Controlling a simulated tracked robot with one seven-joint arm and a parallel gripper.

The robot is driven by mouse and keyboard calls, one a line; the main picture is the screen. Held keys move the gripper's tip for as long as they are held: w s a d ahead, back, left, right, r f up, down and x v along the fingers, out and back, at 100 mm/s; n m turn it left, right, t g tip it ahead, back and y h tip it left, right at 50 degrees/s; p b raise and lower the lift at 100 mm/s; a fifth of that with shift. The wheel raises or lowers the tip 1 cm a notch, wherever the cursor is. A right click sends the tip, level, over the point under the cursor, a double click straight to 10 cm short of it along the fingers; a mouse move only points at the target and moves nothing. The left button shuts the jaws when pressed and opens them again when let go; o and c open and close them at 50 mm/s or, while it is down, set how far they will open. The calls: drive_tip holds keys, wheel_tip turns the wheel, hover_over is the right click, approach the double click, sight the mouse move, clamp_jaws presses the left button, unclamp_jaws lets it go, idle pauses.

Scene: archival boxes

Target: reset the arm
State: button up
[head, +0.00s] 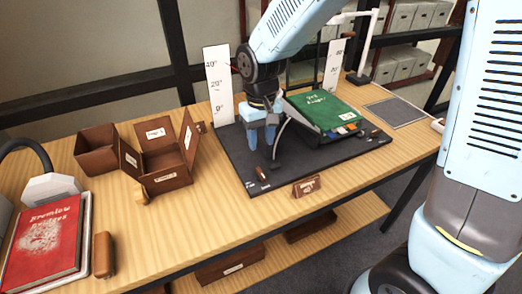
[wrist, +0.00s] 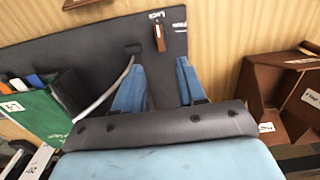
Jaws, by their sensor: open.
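My gripper (head: 261,138) points down over the left part of the dark mat (head: 267,184) in the head view. Its two blue fingers stand apart with nothing between them. In the wrist view my gripper (wrist: 163,80) also shows open and empty, with the mat (wrist: 85,42) beneath. A green book or box (head: 322,108) with a handwritten label lies on the mat, right of my gripper. A pale curved strip (head: 284,133) runs beside the gripper, close to the fingers; I cannot tell whether they touch. A small brown tag (wrist: 159,38) lies on the mat.
Brown boxes (head: 165,178) stand left of the mat, one open with a raised flap. A red book (head: 47,238) lies in a tray at the far left. White scale boards (head: 218,85) stand behind the mat. A grey pad (head: 397,110) lies at the right.

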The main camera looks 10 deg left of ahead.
drive_tip(key=shift+r, duration=0.75)
drive_tip(key=s+d+r+m+t, duration=0.1)
drive_tip(key=d+r+m, duration=0.1)
drive_tip(key=d+r, duration=0.55)
drive_tip(key=s+d+r+m+t, duration=0.15)
drive_tip(key=d+r, duration=0.35)
drive_tip(key=d, duration=0.5)
drive_tip(key=s+d+r+m+t, duration=0.3)
drive_tip(key=s+d+r, duration=0.2)
drive_tip(key=s+d, duration=0.3)
drive_tip(key=d, duration=0.3)
drive_tip(key=shift+s+d, duration=0.35)
drive_tip(key=shift+s, duration=0.05)
drive_tip(key=shift+r, duration=0.1)
